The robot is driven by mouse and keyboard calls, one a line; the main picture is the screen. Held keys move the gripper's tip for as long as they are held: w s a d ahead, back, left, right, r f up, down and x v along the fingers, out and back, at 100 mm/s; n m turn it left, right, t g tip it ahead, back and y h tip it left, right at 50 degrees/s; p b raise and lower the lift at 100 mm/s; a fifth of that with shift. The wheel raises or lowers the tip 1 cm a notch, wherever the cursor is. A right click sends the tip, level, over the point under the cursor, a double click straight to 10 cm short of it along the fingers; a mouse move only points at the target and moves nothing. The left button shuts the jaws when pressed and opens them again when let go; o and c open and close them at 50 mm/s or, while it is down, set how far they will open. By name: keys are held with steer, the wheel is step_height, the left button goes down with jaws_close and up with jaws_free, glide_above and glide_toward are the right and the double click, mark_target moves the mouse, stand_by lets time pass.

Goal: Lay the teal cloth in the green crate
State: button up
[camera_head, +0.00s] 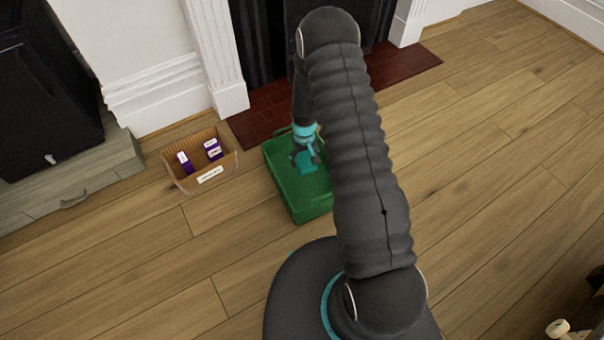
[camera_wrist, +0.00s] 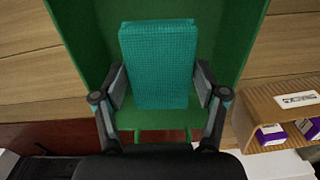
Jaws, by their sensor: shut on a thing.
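The teal cloth (camera_wrist: 158,62) is a flat, folded rectangle between the fingers of my gripper (camera_wrist: 160,88) in the wrist view. My gripper is shut on it. The green crate (camera_wrist: 240,22) lies behind and around the cloth in that view. In the head view the green crate (camera_head: 290,197) stands on the floor in front of the hearth. My gripper (camera_head: 306,160) points down over the crate, with the cloth (camera_head: 306,169) at its fingertips. My arm hides the crate's right side. I cannot tell whether the cloth touches the crate's bottom.
The brick hearth (camera_head: 255,118) lies behind.

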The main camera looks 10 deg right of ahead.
mark_target(304, 178)
step_height(304, 178, down, 10)
steer(key=shift+f, duration=0.1)
stand_by(0.4)
steer(key=shift+f+b, duration=0.15)
steer(key=shift+b, duration=0.15)
steer(key=o, duration=1)
